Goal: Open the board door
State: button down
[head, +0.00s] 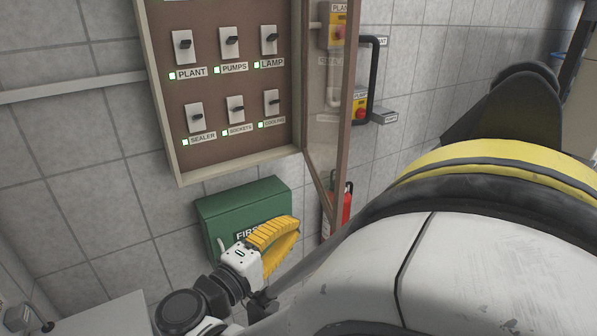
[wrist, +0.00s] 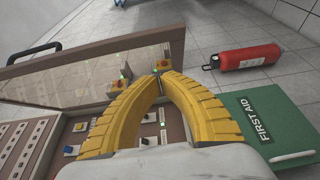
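The board (head: 235,85) is a brown panel in a beige frame on the wall, with several labelled switches. Its door (head: 347,85), a see-through pane in a brown frame, stands swung out from the board's right side, so the switches are uncovered. In the wrist view the door (wrist: 60,48) stretches across the upper left, beyond the fingers. My gripper (head: 297,228) has yellow ribbed fingers and is below the board, left of the door's lower corner. In the wrist view its fingertips (wrist: 161,76) come together with nothing seen between them. Whether they touch the door, I cannot tell.
A green first aid box (head: 225,205) is on the wall below the board, behind my gripper. A red extinguisher (wrist: 245,57) is beyond the door to the right.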

aim_at(332, 204)
jog(key=w+d, duration=0.2)
jog(key=w+d+b, duration=0.1)
jog(key=w+d, duration=0.1)
jog(key=d, duration=0.1)
jog(key=shift+w+d, duration=0.1)
jog(key=shift+d, duration=0.2)
jog(key=shift+w+d+b, duration=0.15)
jog(key=shift+d+b, duration=0.2)
jog(key=shift+d, duration=0.05)
